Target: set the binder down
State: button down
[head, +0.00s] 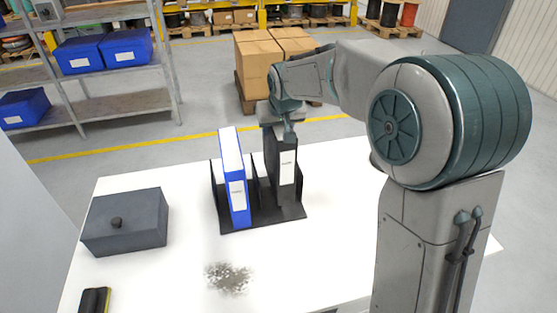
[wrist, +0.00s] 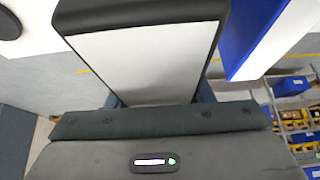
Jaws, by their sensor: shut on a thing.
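A dark grey binder (head: 287,172) with a white spine label stands upright in the right part of a black rack (head: 262,217) on the white table. My gripper (head: 284,133) is above it and shut on its upper end. In the wrist view the binder (wrist: 145,65) shows its pale page side between my gripper's fingers (wrist: 160,100). I cannot tell whether the binder's bottom touches the rack's base. A blue binder (head: 237,190) stands in the rack to its left, leaning slightly; it also shows in the wrist view (wrist: 238,35).
A dark lidded box (head: 125,222) sits on the table's left. A black and yellow item (head: 95,300) lies at the front left. A dark speckled stain (head: 229,278) marks the front. A shelf with blue bins (head: 125,47) and cartons (head: 258,60) stand beyond the table.

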notch_tip(320, 180, down, 6)
dwell(0.5)
jog(key=shift+f, duration=0.15)
jog(key=shift+f, duration=0.15)
jog(key=c, duration=0.7)
grip_release()
